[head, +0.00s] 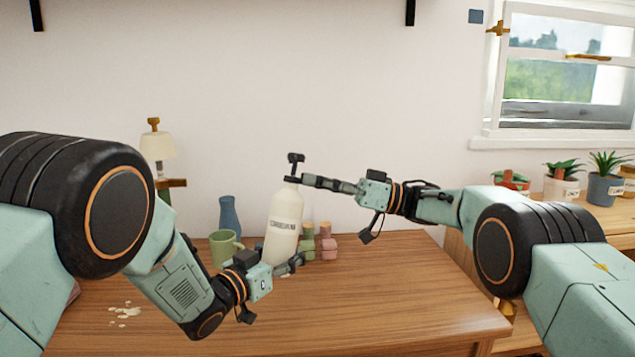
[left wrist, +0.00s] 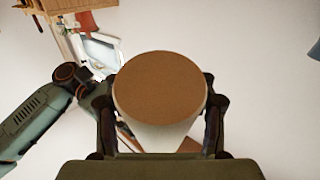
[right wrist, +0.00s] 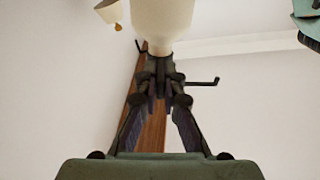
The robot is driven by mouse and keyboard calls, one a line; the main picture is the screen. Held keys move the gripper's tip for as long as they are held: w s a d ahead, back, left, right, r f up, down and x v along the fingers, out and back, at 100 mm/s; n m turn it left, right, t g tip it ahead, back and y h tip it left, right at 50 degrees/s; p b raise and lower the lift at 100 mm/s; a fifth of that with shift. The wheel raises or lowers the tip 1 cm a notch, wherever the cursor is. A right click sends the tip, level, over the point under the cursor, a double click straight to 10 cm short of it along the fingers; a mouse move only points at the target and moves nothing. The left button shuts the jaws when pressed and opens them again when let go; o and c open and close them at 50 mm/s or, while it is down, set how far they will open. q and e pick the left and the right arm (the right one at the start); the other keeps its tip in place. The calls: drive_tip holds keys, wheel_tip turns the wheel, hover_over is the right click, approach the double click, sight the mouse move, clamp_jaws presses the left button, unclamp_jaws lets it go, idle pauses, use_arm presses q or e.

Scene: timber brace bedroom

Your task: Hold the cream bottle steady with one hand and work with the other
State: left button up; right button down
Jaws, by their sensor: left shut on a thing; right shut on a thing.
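The cream bottle (head: 283,225) is in the middle of the head view, above the wooden table, leaning slightly, with a dark lettered label. A dark pump-like top (head: 295,165) sits on its neck. My left gripper (head: 291,264) is shut on the lower part of the bottle; the left wrist view shows its brown round base (left wrist: 160,86) between the fingers. My right gripper (head: 306,181) is shut on the dark top at the neck. In the right wrist view the fingers close on this top (right wrist: 158,66), below the cream body (right wrist: 161,18), and a thin hooked spout points right.
A green mug (head: 224,247), a blue vase (head: 230,217) and pink and green bottles (head: 326,244) stand close around the cream bottle. A lamp (head: 157,146) stands behind. Pale spots (head: 125,312) lie on the table (head: 370,300), whose front right is clear. Potted plants (head: 606,185) stand at right.

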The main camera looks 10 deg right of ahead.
use_arm(q)
drive_tip(key=shift+a+f, duration=0.1)
use_arm(e)
drive_tip(key=shift+r, duration=0.1)
drive_tip(key=c, duration=1.5)
unclamp_jaws()
drive_tip(key=v, duration=1.2)
use_arm(q)
drive_tip(key=o, duration=1.6)
drive_tip(key=shift+o, duration=0.2)
drive_tip(key=shift+s, duration=0.1)
drive_tip(key=v, duration=1.1)
drive_tip(key=shift+s+a, duration=0.3)
